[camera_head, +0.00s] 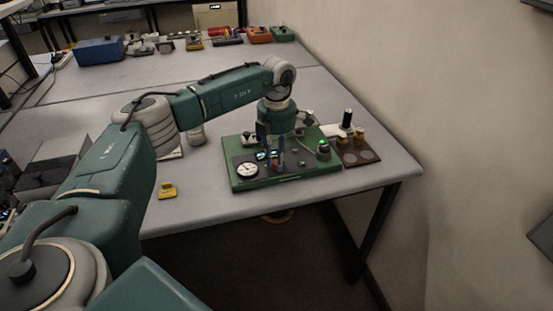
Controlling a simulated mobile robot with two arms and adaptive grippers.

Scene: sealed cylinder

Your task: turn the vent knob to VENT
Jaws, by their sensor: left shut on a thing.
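A green panel board (232,181) lies near the table's right front corner. My left gripper (275,165) points straight down over the middle of the board. Its fingers are shut on a small part with red on it, which I take to be the vent knob (276,168). The fingers hide most of the knob, and its pointer and the VENT mark are too small to read. My right gripper is not in view.
A brown rack (362,157) with a black-topped cylinder and brass-coloured pieces stands close to the board's right. A yellow block (168,190) lies near the front edge. A blue box (99,51) and several small devices line the back. The middle back of the table is clear.

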